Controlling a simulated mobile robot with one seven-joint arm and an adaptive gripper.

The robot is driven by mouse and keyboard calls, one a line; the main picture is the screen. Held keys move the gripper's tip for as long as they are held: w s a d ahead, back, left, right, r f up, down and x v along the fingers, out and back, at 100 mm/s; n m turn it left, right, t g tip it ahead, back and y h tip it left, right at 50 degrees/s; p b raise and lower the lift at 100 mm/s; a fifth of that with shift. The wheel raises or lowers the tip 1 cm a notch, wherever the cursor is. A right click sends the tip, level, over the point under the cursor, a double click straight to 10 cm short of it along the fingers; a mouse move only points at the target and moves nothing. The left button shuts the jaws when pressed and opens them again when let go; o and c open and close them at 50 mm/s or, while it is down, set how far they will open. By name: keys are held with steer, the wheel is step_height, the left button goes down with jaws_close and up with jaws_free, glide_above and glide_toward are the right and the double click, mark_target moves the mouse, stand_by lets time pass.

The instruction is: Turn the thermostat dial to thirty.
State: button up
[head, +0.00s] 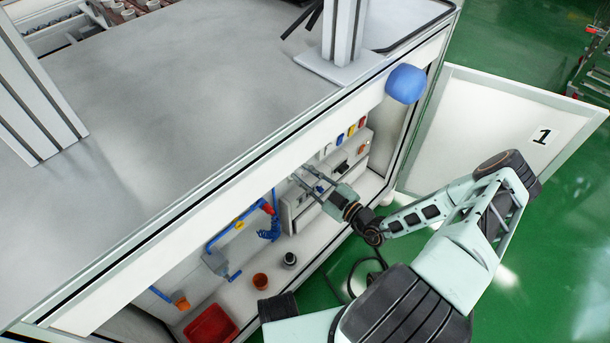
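My gripper (308,178) reaches into the open cabinet under the bench, at the front of a pale control box (289,217). Its two fingers look spread apart, with their tips close to the box's face. The thermostat dial cannot be made out; the fingers and the bench edge cover that part. I cannot tell whether the fingertips touch anything, and no scale or number on a dial is readable.
Coloured switches, including a red one (362,122), sit right of my gripper. The door (500,120) stands open; the bench (190,90) overhangs.

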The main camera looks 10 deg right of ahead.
steer(key=shift+o, duration=1.3)
steer(key=shift+f, duration=0.1)
steer(key=shift+d, duration=0.1)
step_height(320, 180, up, 10)
